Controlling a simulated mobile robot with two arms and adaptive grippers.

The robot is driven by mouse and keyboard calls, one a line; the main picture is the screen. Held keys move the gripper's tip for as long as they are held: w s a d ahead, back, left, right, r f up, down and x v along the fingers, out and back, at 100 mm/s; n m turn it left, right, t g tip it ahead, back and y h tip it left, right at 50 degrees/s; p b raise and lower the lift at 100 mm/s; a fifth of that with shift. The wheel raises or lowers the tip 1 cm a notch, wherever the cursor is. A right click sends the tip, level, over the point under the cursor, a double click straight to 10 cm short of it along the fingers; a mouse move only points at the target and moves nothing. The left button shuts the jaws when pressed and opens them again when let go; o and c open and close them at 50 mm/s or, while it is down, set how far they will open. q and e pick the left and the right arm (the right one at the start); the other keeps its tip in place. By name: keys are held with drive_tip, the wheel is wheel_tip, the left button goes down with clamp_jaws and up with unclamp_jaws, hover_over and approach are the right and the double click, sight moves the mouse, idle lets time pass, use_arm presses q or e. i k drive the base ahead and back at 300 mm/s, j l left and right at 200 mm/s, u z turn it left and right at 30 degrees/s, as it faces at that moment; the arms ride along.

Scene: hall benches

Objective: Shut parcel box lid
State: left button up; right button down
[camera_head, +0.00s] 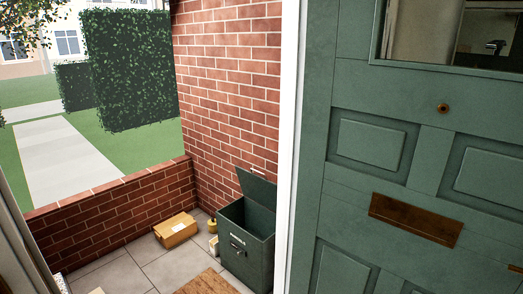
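The parcel box (234,262) is a dark green bin standing on the porch floor against the brick wall. Its lid (257,188) is up, tilted back toward the wall, so the box top is open. A small pale label or plate shows on its front. The white door frame is close to the right side of the box. The inside of the box is too dark to tell its contents. Neither of my grippers is in view.
A green door (425,150) with a brass letter slot (415,220) fills the right side. A cardboard parcel (176,230) and a small yellowish item (212,226) lie left of the box. A brown doormat (208,283) is in front. A low brick wall (115,210) bounds the porch.

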sight(260, 191)
drive_tip(key=i+l+z, duration=0.1)
drive_tip(key=i+z, duration=0.15)
drive_tip(key=i, duration=1.05)
